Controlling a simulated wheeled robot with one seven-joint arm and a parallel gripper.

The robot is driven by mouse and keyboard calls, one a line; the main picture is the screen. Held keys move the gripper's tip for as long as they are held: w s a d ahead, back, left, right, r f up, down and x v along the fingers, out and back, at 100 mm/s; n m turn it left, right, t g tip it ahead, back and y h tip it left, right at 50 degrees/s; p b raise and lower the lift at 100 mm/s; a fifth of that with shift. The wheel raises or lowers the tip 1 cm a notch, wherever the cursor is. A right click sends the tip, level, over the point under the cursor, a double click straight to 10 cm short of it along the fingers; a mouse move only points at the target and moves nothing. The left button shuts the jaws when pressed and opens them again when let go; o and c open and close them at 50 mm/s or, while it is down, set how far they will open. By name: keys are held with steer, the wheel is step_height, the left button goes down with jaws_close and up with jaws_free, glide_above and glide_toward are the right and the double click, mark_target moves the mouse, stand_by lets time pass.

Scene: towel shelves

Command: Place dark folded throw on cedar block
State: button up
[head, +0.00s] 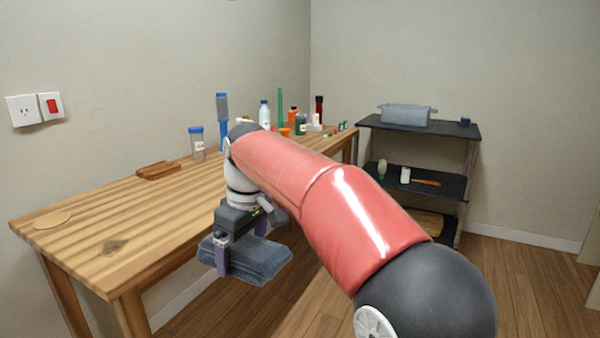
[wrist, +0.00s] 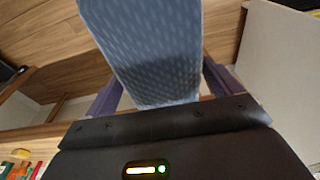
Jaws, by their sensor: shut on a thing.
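The dark folded throw (head: 262,262) is blue-grey and hangs in my gripper (head: 240,248), off the near long edge of the wooden table. The gripper is shut on it, with one finger on either side. In the wrist view the throw (wrist: 145,50) extends away between the two purple fingers (wrist: 160,88). A flat reddish-brown wooden piece, which looks like the cedar block (head: 158,171), lies on the table, to the left of and beyond my gripper. Its top is bare. It cannot be made out in the wrist view.
The wooden table (head: 110,215) carries a blue-lidded jar (head: 197,143), a blue brush-like item (head: 222,108) and several bottles toward its far end. A round tan disc (head: 52,220) lies at the near left. Dark shelves (head: 425,130) stand at right. The table's near part is mostly clear.

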steer(key=w+d+f+m+h, duration=0.1)
steer(key=w+d+f+m, duration=0.25)
steer(key=d+f, duration=0.65)
steer(key=w+d+f+m, duration=0.35)
steer(key=d+f, duration=0.45)
steer(key=f, duration=0.5)
steer(key=s+d+f+m, duration=0.2)
steer(key=s+d+f, duration=0.2)
steer(key=f, duration=0.3)
steer(key=s+d+f+m+t, duration=0.1)
steer(key=s+d+f+m, duration=0.2)
steer(key=f, duration=0.4)
steer(key=shift+s+d+f+h, duration=0.3)
steer(key=shift+s+d, duration=0.35)
steer(key=shift+s, duration=0.3)
